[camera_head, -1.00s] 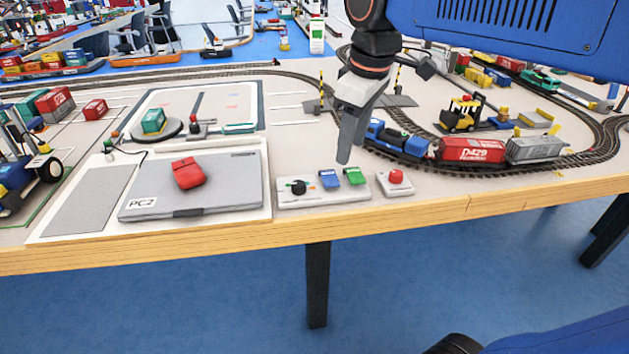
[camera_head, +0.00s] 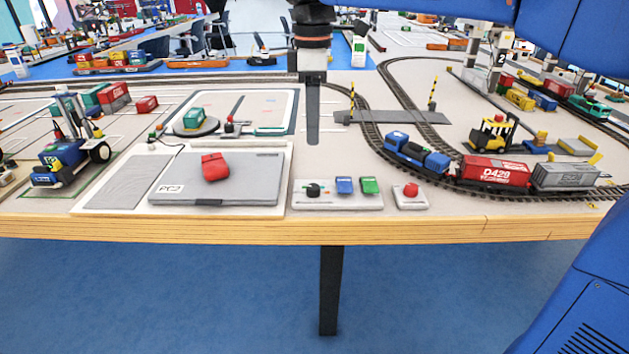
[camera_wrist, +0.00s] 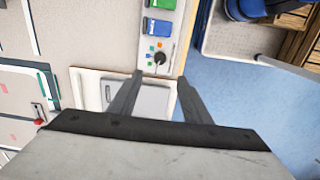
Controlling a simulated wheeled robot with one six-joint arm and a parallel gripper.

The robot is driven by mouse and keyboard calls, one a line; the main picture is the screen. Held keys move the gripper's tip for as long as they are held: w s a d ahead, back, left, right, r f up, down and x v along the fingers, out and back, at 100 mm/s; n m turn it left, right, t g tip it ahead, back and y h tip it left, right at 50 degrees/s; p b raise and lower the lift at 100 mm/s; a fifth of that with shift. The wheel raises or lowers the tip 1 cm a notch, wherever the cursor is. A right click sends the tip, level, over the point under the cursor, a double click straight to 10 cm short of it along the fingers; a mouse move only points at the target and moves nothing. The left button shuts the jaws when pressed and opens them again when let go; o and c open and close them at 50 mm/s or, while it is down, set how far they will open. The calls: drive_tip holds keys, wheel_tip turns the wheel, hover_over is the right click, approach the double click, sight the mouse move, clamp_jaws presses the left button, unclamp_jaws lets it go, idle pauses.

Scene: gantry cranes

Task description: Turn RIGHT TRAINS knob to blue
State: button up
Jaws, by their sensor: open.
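A light grey control panel (camera_head: 337,204) lies near the table's front edge. It carries a black knob (camera_head: 313,190), a blue block (camera_head: 344,186) and a green block (camera_head: 369,186). In the wrist view the black knob (camera_wrist: 159,58) shows ahead of my fingertips, with small coloured marks around it. I cannot read which mark the knob points to. My gripper (camera_head: 313,140) points down above the table, behind the knob and apart from it. In the wrist view my gripper (camera_wrist: 160,78) is open and empty.
A red button box (camera_head: 411,195) sits right of the panel. A grey laptop (camera_head: 217,180) with a red object (camera_head: 214,167) on it lies to the left. A blue locomotive (camera_head: 416,152) pulls wagons on the track at right.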

sight(313, 186)
wheel_tip(313, 186, down, 14)
drive_tip(key=shift+f, duration=0.25)
idle(0.3)
drive_tip(key=c, duration=1)
